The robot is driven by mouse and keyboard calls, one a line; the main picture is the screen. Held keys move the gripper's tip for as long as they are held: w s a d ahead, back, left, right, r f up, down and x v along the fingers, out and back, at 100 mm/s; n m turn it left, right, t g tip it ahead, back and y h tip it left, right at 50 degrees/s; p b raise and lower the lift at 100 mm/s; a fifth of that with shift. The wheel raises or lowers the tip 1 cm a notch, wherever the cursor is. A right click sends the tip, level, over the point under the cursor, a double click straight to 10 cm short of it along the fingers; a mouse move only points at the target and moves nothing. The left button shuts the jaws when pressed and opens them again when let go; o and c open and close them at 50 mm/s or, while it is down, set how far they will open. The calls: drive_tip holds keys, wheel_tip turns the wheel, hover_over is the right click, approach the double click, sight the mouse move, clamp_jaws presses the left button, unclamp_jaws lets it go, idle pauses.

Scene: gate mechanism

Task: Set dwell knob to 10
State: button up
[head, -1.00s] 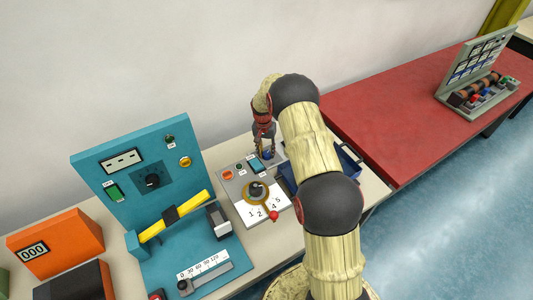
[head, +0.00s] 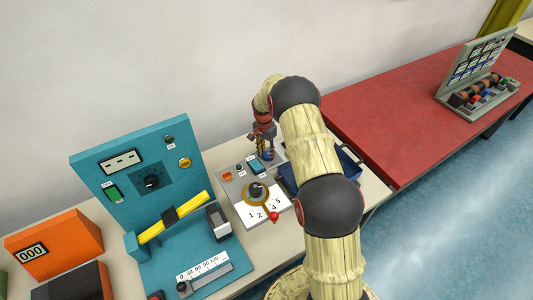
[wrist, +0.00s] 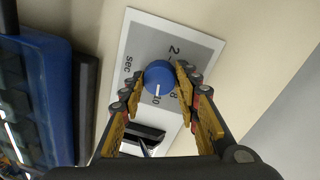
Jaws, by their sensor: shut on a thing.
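The dwell knob (wrist: 160,73) is a round blue knob on a grey and white plate (wrist: 140,32) in the wrist view. Its white pointer line is directed down in the picture, at the printed 10. An 8 shows partly beside the 10, a 2 stands above the knob and "sec" to its left. My gripper (wrist: 160,82) has its yellow-padded fingers on both sides of the knob and is shut on it. In the head view my gripper (head: 264,148) is lowered behind the numbered control panel, and the knob is largely hidden by the fingers.
A blue tray (wrist: 38,95) lies left of the plate in the wrist view. In the head view, a panel with a numbered dial (head: 257,192) and red-tipped lever stands in front of my gripper. A teal gate unit (head: 128,165) stands to the left, a red table (head: 400,125) to the right.

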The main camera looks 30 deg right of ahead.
sight(265, 153)
drive_tip(key=o, duration=1.2)
drive_tip(key=shift+c, duration=0.2)
wheel_tip(265, 153, up, 12)
drive_tip(key=shift+w+a, duration=0.15)
drive_tip(key=shift+w, duration=0.25)
